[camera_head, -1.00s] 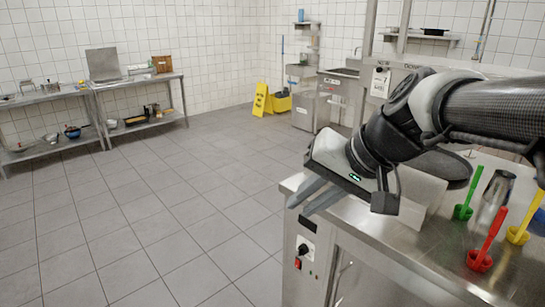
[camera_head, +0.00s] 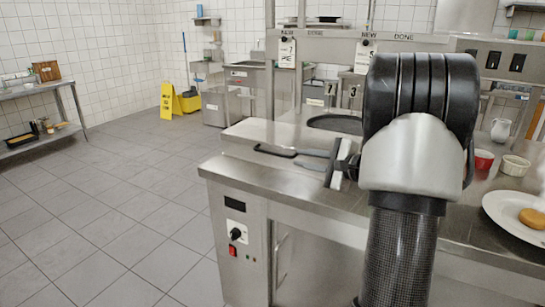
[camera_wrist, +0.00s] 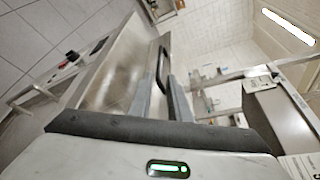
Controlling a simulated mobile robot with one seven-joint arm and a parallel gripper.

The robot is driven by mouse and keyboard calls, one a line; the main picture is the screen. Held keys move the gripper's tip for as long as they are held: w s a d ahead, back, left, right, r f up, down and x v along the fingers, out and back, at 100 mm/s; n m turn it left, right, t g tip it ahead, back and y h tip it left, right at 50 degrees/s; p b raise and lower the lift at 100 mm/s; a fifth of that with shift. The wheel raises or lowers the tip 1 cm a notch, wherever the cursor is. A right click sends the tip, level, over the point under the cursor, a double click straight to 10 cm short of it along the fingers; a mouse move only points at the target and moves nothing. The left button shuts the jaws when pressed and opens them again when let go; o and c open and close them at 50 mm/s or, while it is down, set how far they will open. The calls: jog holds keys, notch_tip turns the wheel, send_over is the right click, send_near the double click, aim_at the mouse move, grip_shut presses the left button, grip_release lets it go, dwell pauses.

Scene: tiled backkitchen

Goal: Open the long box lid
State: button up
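A black bar handle (camera_head: 275,150) sticks out at the left part of the steel counter unit. It appears to belong to the long box lid, a flat steel top (camera_head: 250,132) that looks shut; its outline is partly hidden by my arm. My gripper (camera_head: 304,159) is just right of the handle, fingers pointing left. In the wrist view the handle (camera_wrist: 162,66) shows just beyond and between the two fingertips of my gripper (camera_wrist: 160,84). The fingers are apart, with nothing held between them. Whether a finger touches the handle is unclear.
A dark round pan (camera_head: 335,123) lies behind the gripper. A white plate (camera_head: 505,213) with food, a red cup (camera_head: 483,160) and a white bowl (camera_head: 515,166) stand at the right. Open tiled floor (camera_head: 120,215) lies left, with a yellow sign (camera_head: 167,100) farther back.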

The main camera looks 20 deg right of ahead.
aim_at(278, 154)
jog(key=b+x, duration=0.1)
jog(key=x, duration=1.1)
jog(key=shift+w+a+f, duration=0.1)
jog(key=shift+w, duration=0.2)
grip_shut()
